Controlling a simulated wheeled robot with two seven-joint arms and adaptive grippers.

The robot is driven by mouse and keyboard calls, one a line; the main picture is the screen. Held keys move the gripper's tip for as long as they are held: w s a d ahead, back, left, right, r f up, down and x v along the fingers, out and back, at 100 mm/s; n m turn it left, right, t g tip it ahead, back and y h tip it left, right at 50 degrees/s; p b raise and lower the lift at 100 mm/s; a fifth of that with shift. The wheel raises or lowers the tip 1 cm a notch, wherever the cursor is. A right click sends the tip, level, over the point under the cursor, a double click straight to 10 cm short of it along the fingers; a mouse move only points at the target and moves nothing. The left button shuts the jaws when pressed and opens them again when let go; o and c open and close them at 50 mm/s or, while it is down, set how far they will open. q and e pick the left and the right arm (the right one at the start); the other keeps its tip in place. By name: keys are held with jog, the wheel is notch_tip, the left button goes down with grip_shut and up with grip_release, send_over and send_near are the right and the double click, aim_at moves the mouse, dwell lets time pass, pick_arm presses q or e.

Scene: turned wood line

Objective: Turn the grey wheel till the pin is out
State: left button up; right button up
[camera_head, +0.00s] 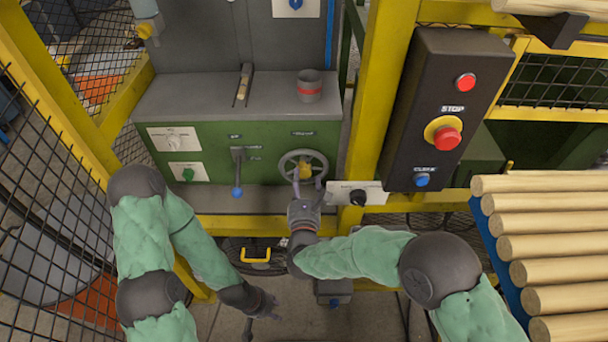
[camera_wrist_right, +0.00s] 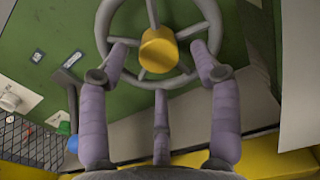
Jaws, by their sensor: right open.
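The grey wheel (camera_head: 303,153) is a spoked handwheel with a yellow hub on the front of the green machine. It also shows in the right wrist view (camera_wrist_right: 135,80). My right gripper (camera_head: 308,179) is in front of the wheel's lower half. In the wrist view its purple fingers (camera_wrist_right: 159,62) are open, with two fingertips at the wheel either side of the hub; I cannot tell whether they touch. My left gripper (camera_head: 264,304) hangs low, away from the wheel; its jaw opening is unclear. I cannot identify the pin for certain; a light wooden piece (camera_head: 245,80) stands in the top slot.
A lever with a blue knob (camera_head: 237,190) stands left of the wheel. A plate with a black knob (camera_head: 357,197) is close on the right. A control box with red buttons (camera_head: 440,110), yellow posts, mesh fencing and wooden rods (camera_head: 550,247) flank the machine.

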jog(key=s, duration=0.8)
jog(key=shift+s, duration=0.15)
